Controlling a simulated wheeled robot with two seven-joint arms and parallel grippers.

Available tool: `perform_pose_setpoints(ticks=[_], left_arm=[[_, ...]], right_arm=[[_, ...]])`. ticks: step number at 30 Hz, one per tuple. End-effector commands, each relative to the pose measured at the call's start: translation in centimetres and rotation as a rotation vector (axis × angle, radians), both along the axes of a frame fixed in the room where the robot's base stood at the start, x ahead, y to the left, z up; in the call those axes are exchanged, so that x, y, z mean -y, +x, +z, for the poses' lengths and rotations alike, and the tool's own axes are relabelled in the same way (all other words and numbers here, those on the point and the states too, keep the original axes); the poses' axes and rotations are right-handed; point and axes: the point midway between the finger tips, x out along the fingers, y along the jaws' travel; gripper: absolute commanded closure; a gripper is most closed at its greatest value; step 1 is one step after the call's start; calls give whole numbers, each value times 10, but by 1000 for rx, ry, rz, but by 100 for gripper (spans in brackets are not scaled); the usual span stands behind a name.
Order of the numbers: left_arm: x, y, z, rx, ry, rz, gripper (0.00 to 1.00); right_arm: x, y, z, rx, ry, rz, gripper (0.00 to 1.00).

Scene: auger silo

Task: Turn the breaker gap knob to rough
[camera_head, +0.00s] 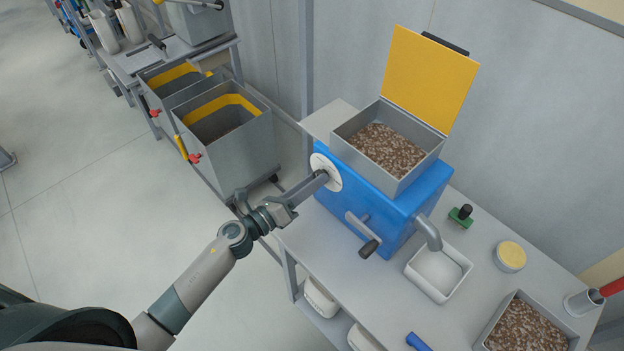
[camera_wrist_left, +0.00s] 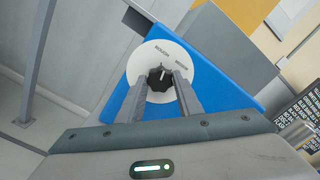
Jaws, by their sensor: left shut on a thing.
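The blue mill (camera_head: 375,205) stands on the grey bench, with a white round dial plate (camera_head: 322,162) on its left end. The black breaker gap knob (camera_wrist_left: 160,77) sits in the middle of this dial in the left wrist view. Its light pointer mark points roughly upward there, near the printed labels, one of which seems to read ROUGH (camera_wrist_left: 161,49). My left gripper (camera_head: 320,176) is shut on the knob, one finger on each side. In the head view the fingers mostly hide the knob. My right gripper is not in view.
An open hopper (camera_head: 430,160) of brown grain with a raised yellow lid tops the mill. Grey bins (camera_head: 255,145) stand to the left. A wall is close behind.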

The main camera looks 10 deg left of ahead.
Motion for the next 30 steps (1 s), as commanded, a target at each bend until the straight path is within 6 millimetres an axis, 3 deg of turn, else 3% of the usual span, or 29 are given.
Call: perform_pose_setpoints(ticks=[12,27,28,30], left_arm=[[0,0,1,-125,-190,1,90],[0,0,0,-141,-215,1,90],[0,0,0,-141,-215,1,65],[0,0,0,-141,-214,1,49]], right_arm=[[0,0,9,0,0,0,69],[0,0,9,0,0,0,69],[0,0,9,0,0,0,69],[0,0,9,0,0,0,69]])
